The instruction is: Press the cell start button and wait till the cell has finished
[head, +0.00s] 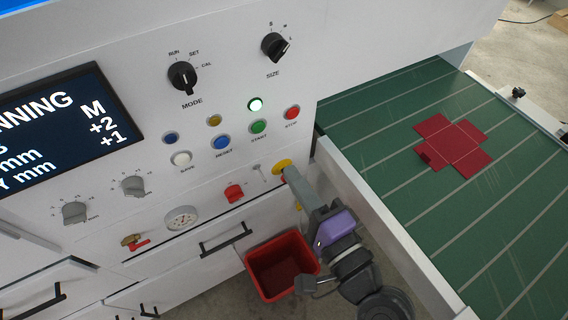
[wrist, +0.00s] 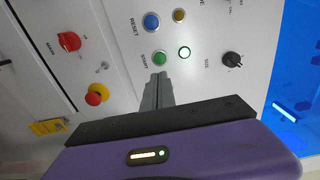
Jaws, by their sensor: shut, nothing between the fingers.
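The green START button (head: 258,127) is on the white panel, below a brightly lit lamp (head: 255,104). In the wrist view the START button (wrist: 159,58) shows just beyond my fingertips, with the lit lamp (wrist: 184,52) beside it. My gripper (head: 289,172) is shut and empty. In the head view its tips overlap the yellow-backed emergency stop, below the START button and apart from it. The display (head: 65,125) is cut off at the left; its top line ends in "NNING".
A red STOP button (head: 292,113) sits right of START and a blue RESET button (head: 221,142) left of it. The red emergency stop (wrist: 96,93) is close to my fingers. A red flat blank (head: 452,142) lies on the green conveyor (head: 400,105). A red bin (head: 283,266) stands below.

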